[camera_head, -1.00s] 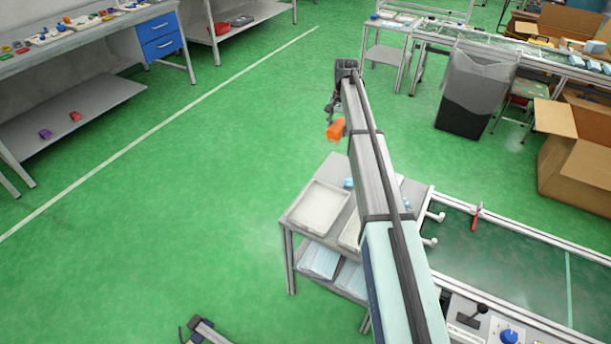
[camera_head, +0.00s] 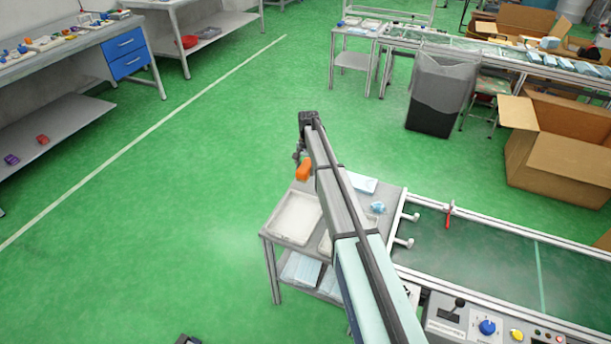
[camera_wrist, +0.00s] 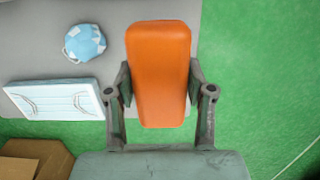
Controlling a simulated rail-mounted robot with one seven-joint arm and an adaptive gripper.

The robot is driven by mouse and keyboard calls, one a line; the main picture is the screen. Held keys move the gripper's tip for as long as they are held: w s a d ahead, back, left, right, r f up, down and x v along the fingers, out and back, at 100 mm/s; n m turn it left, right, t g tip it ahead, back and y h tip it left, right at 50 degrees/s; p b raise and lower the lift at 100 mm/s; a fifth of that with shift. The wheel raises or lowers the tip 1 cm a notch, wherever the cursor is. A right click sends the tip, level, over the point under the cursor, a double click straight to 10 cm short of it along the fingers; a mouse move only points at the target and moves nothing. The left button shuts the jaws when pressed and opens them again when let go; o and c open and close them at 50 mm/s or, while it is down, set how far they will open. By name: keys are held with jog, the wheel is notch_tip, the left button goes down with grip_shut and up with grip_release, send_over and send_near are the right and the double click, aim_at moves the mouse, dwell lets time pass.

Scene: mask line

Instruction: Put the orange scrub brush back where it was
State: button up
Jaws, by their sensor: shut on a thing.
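The orange scrub brush (camera_head: 303,170) is held in my gripper (camera_head: 299,157) above the far left edge of a grey two-level cart (camera_head: 308,187). In the wrist view the brush (camera_wrist: 159,70) sits between both fingers of my gripper (camera_wrist: 160,88), which press on its sides. Its orange body is seen from above; its underside is hidden. The brush shows apart from the cart top in the head view, though its exact height is hard to tell.
On the cart are a white tray (camera_head: 294,219), a blue-and-white crumpled item (camera_head: 378,207) and a flat pale blue mask pack (camera_head: 363,184). A conveyor (camera_head: 485,255) adjoins the cart at right. A waste bin (camera_head: 436,95) and cardboard box (camera_head: 560,155) stand beyond. Green floor is open at left.

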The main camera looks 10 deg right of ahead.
aim_at(307, 163)
jog(key=shift+f+p, duration=0.4)
jog(key=shift+f, duration=1.8)
jog(key=shift+f, duration=0.2)
jog(key=o, duration=1)
jog(key=shift+r, duration=0.15)
jog(key=r+b, duration=0.1)
jog(key=r, duration=0.7)
jog(key=w+d+r+b, duration=0.1)
jog(key=r, duration=0.3)
jog(key=shift+w+b, duration=0.1)
jog(key=shift+b, duration=0.2)
jog(key=shift+a, duration=0.1)
